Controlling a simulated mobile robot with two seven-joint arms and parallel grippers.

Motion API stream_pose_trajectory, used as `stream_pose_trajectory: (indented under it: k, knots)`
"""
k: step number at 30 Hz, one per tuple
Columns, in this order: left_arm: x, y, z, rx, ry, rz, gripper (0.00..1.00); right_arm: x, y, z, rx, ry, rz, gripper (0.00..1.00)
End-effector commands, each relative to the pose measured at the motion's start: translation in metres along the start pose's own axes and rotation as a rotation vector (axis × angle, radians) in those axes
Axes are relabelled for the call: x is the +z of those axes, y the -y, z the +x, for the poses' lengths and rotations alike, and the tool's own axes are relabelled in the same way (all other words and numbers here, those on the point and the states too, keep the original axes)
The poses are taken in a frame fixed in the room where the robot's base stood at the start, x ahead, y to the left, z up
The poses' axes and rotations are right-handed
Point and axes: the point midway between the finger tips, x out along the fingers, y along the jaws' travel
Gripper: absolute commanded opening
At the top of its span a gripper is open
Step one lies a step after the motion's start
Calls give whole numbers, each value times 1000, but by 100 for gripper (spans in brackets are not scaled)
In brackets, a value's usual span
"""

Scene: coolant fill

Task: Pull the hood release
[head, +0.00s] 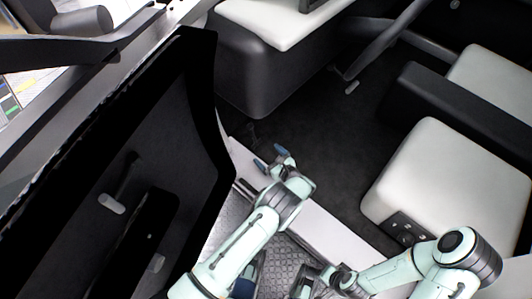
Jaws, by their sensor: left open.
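I cannot clearly make out the hood release. A small dark shape (252,132) shows low in the footwell just beyond my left gripper, but I cannot tell what it is. My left gripper (270,157) is open over the door sill, its two blue-grey fingertips apart with nothing visible between them. It points into the dark footwell. My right gripper (306,284) is low at the bottom edge, partly cut off, and its fingers are unclear.
The open car door (190,130) stands close on the left. The pale sill (335,236) runs below my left gripper. A white-topped seat (452,175) is at right, and a dark dash block (262,75) is above. The dark floor (325,150) between them is clear.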

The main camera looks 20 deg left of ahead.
Motion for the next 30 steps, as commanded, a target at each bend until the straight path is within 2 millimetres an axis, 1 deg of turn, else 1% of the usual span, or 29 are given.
stream_pose_trajectory:
  k: [3,7,25,28,29,30]
  knots:
    - [1,0,-9,0,0,1,100,5,2,-4,-1,14,-1,0]
    - [0,0,-14,0,1,1,100,8,2,-6,-1,23,-2,0]
    - [0,0,-14,0,0,1,100,8,1,-2,-1,25,-2,0]
    - [0,0,-14,0,0,1,100,5,1,-2,-1,15,-1,0]
    - [0,0,-16,-1,0,1,100,3,1,-3,0,8,-1,0]
    - [0,0,-21,-1,0,1,100,4,1,-4,-1,12,-1,0]
